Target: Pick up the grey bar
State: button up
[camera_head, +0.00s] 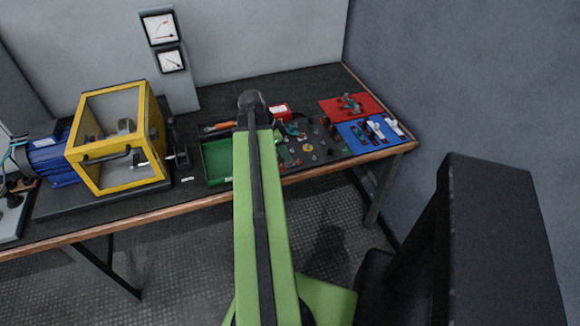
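My green arm link rises through the middle of the view and ends in a black joint above the bench. My gripper does not show; its state cannot be seen. I cannot single out the grey bar with certainty. Pale, elongated pieces lie on the blue mat (349,131) at the right end of the bench. Small parts lie on the dark bench just right of my arm, too small to tell apart. My arm hides part of the bench and the right part of the green tray (214,172).
A yellow-framed clear box (86,170) stands at the left, beside a blue machine (55,165). Two dial meters (160,27) stand on a grey post behind. A red mat (334,106) holds teal parts at the far right. The bench's wooden front edge (210,200) faces me; a wall closes the right.

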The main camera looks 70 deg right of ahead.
jog(key=b+x, duration=0.4)
jog(key=x, duration=0.1)
jog(key=shift+s+d+f+b, duration=0.1)
jog(key=shift+s+f+b, duration=0.05)
jog(key=shift+b, duration=0.2)
jog(key=shift+r, duration=0.2)
grip_shut()
